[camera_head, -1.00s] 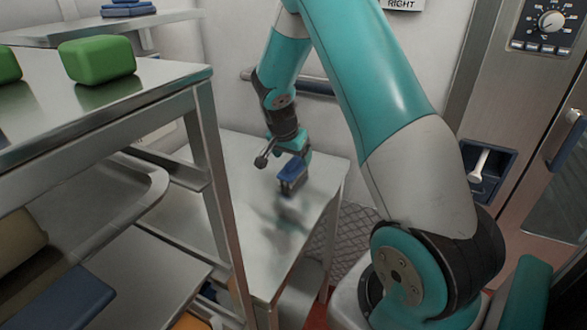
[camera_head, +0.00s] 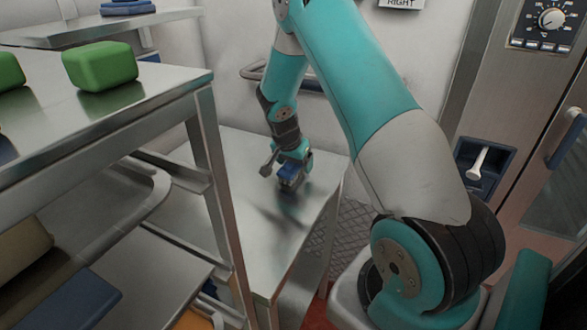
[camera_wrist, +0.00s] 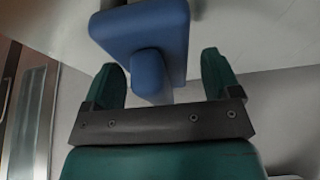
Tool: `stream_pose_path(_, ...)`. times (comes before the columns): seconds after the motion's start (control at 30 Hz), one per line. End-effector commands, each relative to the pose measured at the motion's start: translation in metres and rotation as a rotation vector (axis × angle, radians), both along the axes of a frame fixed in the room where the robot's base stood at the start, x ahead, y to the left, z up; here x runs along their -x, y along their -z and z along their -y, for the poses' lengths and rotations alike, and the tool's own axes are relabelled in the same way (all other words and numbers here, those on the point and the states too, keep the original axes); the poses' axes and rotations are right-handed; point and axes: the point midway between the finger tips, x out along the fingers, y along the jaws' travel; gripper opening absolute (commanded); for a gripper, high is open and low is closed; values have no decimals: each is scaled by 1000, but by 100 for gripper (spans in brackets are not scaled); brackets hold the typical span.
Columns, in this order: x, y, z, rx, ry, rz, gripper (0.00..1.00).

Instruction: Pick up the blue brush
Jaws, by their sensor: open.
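The blue brush (camera_head: 288,173) is at the metal table (camera_head: 245,205), below my arm's end, with its lower part dark and hard to make out. In the wrist view the brush (camera_wrist: 145,30) shows a wide blue block with a rounded blue stub pointing towards my gripper. My gripper (camera_wrist: 164,75) is open, with one teal finger on each side of the stub and visible gaps to both. In the head view my gripper (camera_head: 291,160) is just above the brush and partly covers it.
A metal rack with green blocks (camera_head: 100,66) on its top stands at the left, close to the table. A wall rail (camera_head: 252,71) runs behind my arm. A steel cabinet (camera_head: 520,90) stands at the right. The table around the brush looks clear.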

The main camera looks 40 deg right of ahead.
Motion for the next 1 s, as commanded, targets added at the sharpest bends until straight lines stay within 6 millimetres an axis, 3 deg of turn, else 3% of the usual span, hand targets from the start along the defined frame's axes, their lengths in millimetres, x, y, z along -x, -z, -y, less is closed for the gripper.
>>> stream_pose_path(0.33, 0, 1, 0, 0, 0, 0, 83)
stream_pose_path(0.5, 0, 1, 0, 0, 0, 0, 44)
stream_pose_path(0.6, 0, 1, 0, 0, 0, 0, 27)
stream_pose_path(1.0, 0, -6, 0, 0, 0, 0, 27)
